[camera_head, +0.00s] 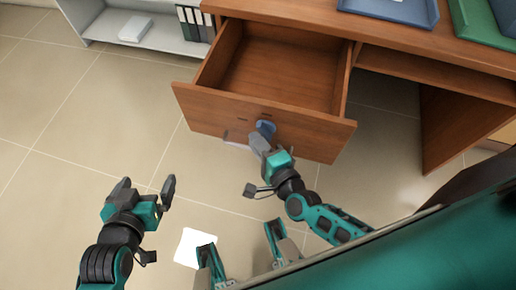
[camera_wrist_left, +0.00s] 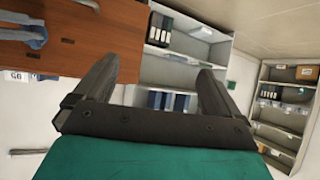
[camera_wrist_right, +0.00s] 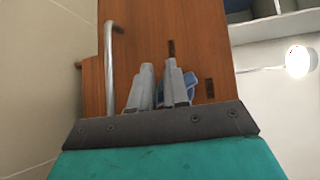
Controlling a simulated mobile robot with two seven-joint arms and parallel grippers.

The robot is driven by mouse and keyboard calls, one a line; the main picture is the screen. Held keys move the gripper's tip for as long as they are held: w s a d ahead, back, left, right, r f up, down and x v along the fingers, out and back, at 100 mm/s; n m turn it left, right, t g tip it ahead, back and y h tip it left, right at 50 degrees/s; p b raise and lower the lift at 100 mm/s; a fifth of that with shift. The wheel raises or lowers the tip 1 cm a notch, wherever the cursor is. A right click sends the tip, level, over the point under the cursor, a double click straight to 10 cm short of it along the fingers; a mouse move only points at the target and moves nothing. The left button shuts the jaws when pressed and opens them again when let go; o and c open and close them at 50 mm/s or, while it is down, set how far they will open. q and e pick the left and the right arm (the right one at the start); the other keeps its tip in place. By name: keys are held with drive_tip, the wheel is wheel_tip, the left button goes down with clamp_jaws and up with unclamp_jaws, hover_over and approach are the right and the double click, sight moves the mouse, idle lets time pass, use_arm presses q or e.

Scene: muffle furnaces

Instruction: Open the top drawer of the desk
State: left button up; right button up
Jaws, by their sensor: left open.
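The desk's top drawer (camera_head: 270,75) is pulled well out and looks empty. A blue piece, seemingly its handle (camera_head: 265,127), sits on the wooden drawer front (camera_head: 210,112). My right gripper (camera_head: 261,140) is at this handle. In the right wrist view its fingers (camera_wrist_right: 160,85) are close together against the drawer front, with blue (camera_wrist_right: 188,85) showing beside and between them; they look closed on the handle, though the contact is partly hidden. My left gripper (camera_head: 149,186) is open and empty over the floor, left of the drawer, and its spread fingers (camera_wrist_left: 152,85) show in the left wrist view.
A pale bar handle (camera_wrist_right: 110,70) stands left of my right fingers. A low shelf (camera_head: 150,32) with binders is behind the drawer at left. Blue (camera_head: 400,8) and green (camera_head: 485,22) trays lie on the desktop (camera_head: 400,35). The tiled floor at left is clear.

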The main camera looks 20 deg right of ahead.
use_arm(q)
wheel_tip(320, 180, up, 5)
drive_tip(key=s+a+y+p, duration=0.1)
drive_tip(key=s+a+p, duration=0.1)
drive_tip(key=p, duration=0.6)
drive_tip(key=shift+a, duration=0.35)
use_arm(e)
wheel_tip(320, 180, up, 12)
drive_tip(key=shift+w+a+t, duration=0.2)
drive_tip(key=shift+w+t, duration=0.1)
drive_tip(key=shift+w, duration=0.1)
use_arm(q)
drive_tip(key=shift+w+r, duration=0.2)
drive_tip(key=shift+w, duration=0.05)
use_arm(e)
drive_tip(key=shift+f, duration=0.1)
use_arm(q)
drive_tip(key=shift+s+f, duration=0.1)
drive_tip(key=shift+s, duration=0.1)
use_arm(e)
drive_tip(key=s+d+f+n+g+h, duration=0.1)
drive_tip(key=s+d+n+g, duration=0.4)
drive_tip(key=n, duration=1.4)
drive_tip(key=shift+s+d+n, duration=0.4)
drive_tip(key=shift+s+d, duration=0.55)
drive_tip(key=shift+s, duration=0.1)
drive_tip(key=shift+f, duration=0.15)
